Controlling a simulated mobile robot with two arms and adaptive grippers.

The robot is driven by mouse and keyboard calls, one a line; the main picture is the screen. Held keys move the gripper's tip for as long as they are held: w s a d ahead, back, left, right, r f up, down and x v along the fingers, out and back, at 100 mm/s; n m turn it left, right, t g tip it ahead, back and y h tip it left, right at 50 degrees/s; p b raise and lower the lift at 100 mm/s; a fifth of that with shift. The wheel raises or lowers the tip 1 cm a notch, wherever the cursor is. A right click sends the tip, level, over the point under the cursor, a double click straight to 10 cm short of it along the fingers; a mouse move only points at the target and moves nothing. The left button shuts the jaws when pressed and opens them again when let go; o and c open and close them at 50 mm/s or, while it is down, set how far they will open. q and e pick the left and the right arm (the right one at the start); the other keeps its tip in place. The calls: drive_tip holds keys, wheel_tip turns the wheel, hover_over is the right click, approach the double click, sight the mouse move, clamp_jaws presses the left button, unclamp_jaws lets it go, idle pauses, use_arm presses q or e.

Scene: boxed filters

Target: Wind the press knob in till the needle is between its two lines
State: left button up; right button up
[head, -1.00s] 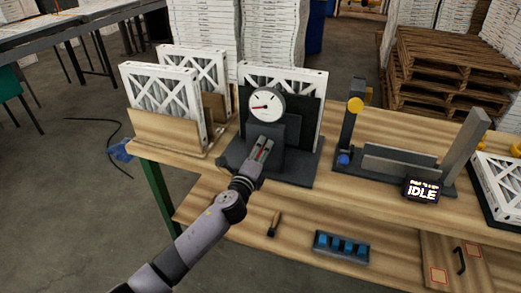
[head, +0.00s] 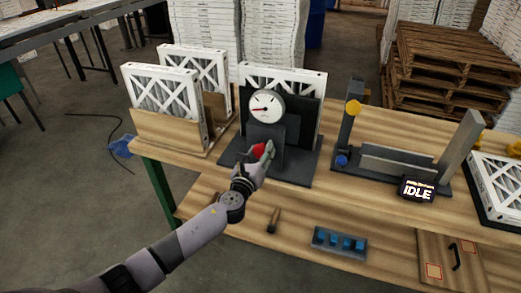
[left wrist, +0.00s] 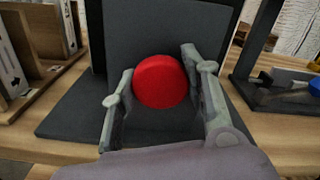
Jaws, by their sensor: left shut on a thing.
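The red press knob (left wrist: 161,82) sits on the front of the dark press (head: 291,133). It also shows in the head view (head: 259,150), partly covered by my gripper. My left gripper (head: 264,152) is at the knob, with one finger on each side of it in the left wrist view (left wrist: 158,88), shut on it. The round white gauge (head: 267,106) stands above the knob, and its dark and red needle points to the left, slightly down. Its two lines are too small to tell apart. My right gripper is out of view.
Boxed filters (head: 160,92) stand in a wooden rack left of the press. A fixture with a display reading IDLE (head: 417,190) is to the right. A brush (head: 273,221) and a tray of blue parts (head: 339,243) lie below.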

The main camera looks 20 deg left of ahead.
use_arm(q)
drive_tip(key=shift+m, duration=0.5)
drive_tip(key=shift+f, duration=0.1)
drive_tip(key=o, duration=1.1)
drive_tip(key=shift+o, duration=0.2)
drive_tip(key=shift+s, duration=0.15)
drive_tip(key=s, duration=1.1)
drive_tip(key=shift+s+a, duration=0.2)
drive_tip(key=shift+s, duration=0.2)
